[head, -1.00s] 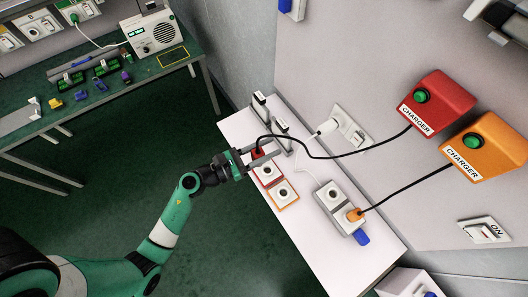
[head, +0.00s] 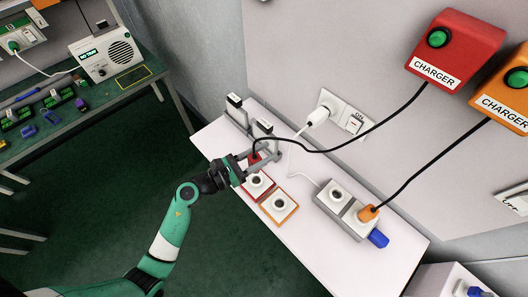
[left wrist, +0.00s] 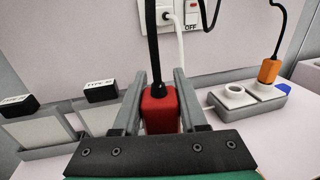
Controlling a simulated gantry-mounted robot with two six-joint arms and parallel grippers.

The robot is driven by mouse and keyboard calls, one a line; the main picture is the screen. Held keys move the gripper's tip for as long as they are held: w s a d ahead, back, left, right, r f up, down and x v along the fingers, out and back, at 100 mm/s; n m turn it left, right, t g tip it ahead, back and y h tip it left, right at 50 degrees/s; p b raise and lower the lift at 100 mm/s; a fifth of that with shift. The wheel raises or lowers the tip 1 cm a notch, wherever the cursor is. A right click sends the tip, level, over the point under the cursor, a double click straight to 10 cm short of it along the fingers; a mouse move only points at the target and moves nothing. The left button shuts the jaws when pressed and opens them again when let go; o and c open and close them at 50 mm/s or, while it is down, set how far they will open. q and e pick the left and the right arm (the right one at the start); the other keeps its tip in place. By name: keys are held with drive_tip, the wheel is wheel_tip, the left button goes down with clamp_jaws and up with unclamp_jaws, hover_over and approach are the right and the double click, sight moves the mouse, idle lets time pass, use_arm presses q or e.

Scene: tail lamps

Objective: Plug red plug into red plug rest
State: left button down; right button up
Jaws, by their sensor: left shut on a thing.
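My left gripper (head: 253,161) is shut on the red plug (left wrist: 160,106), which sits between its fingers with the black cable rising from its top. In the head view the red plug (head: 254,158) is just behind and above the red-outlined plug rest (head: 257,186) on the white table. That rest has a round socket, which shows bare. The orange-outlined rest (head: 279,206) beside it is also empty. The black cable runs to the red charger (head: 456,50). The plug's lower end is hidden by the gripper. My right gripper is not in view.
A power strip (head: 344,211) holds the orange plug (head: 367,213) in one socket; its other socket is empty. Two black-topped holders (head: 262,128) stand at the table's back left. A white plug (head: 318,117) sits in the wall socket. The table's front right is clear.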

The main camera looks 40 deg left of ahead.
use_arm(q)
wheel_tip(320, 180, down, 6)
drive_tip(key=b, duration=0.4)
drive_tip(key=shift+r, duration=0.25)
idle(0.6)
drive_tip(key=shift+f+b, duration=1.35)
drive_tip(key=shift+f, duration=0.15)
drive_tip(key=shift+f, duration=0.15)
idle(0.5)
drive_tip(key=shift+f, duration=0.15)
